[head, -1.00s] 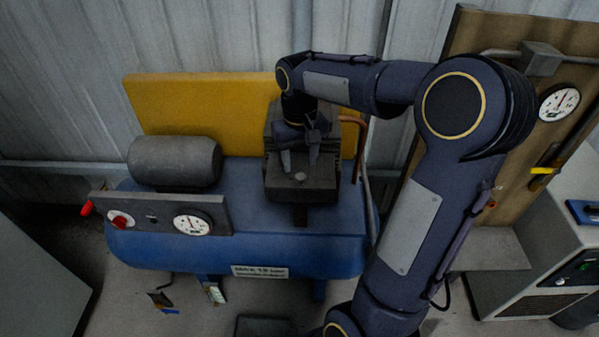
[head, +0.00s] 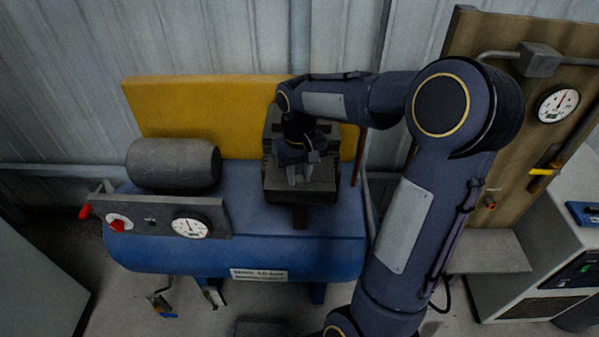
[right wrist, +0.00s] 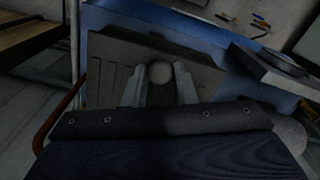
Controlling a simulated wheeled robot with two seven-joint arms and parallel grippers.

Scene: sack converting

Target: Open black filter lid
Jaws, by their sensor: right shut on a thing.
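The black filter lid (head: 272,184) is the dark top of the boxy filter housing on the blue compressor tank. It looks closed and flat. My right gripper (head: 300,180) points down onto the lid. The right gripper is shut on the knob. The wrist hides the back of the housing in the head view. My left gripper is not in view.
A dark cylindrical motor (head: 173,163) and a gauge panel (head: 160,215) with a red knob stand left on the blue tank (head: 320,250). A yellow panel (head: 200,115) rises behind. A wooden gauge board (head: 520,120) and a white cabinet (head: 520,280) stand at right.

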